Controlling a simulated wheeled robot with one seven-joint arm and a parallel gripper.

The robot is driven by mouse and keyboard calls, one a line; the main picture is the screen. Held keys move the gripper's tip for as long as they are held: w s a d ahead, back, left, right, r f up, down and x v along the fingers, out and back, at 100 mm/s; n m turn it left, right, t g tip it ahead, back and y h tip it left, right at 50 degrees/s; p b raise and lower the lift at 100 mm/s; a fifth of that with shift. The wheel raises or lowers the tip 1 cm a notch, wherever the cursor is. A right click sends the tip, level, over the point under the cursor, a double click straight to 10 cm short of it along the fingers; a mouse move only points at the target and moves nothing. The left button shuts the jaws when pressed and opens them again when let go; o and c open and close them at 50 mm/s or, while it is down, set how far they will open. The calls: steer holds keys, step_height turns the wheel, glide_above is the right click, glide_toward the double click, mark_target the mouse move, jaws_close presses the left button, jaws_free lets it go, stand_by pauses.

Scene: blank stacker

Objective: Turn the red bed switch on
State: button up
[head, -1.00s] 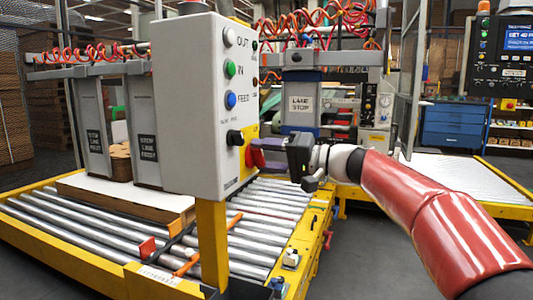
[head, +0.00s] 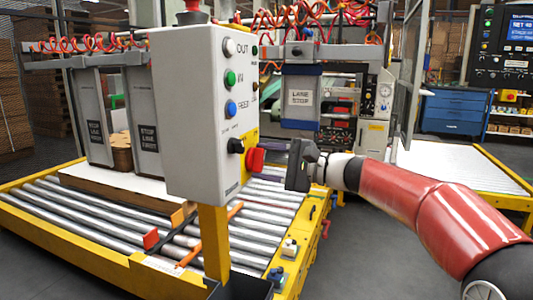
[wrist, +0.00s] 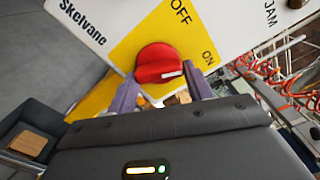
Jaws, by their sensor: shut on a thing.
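The red rotary switch (head: 255,159) sits on a yellow plate on the side of the grey control box (head: 192,110). In the wrist view the red switch (wrist: 158,62) shows a white mark near its right end, closer to the ON label (wrist: 208,57) than to the OFF label (wrist: 180,12). My gripper (wrist: 163,92) has its two purple fingers on either side of the red knob and is shut on it. In the head view my gripper reaches the switch from the right. The fingertips' contact with the knob is partly hidden.
A black selector (head: 236,146) is just beside the switch. A yellow post (head: 213,250) carries the box above the roller conveyor (head: 60,213). Orange hoses (head: 300,20) hang behind. A console screen (head: 519,30) stands at the right. The floor at front right is clear.

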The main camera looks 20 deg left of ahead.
steer(key=shift+f+m+p, duration=0.1)
steer(key=shift+m+p, duration=1.05)
steer(key=shift+m, duration=0.75)
steer(key=o, duration=1)
steer(key=d, duration=0.5)
steer(key=d+b, duration=0.1)
steer(key=d, duration=0.2)
steer(key=shift+s, duration=0.35)
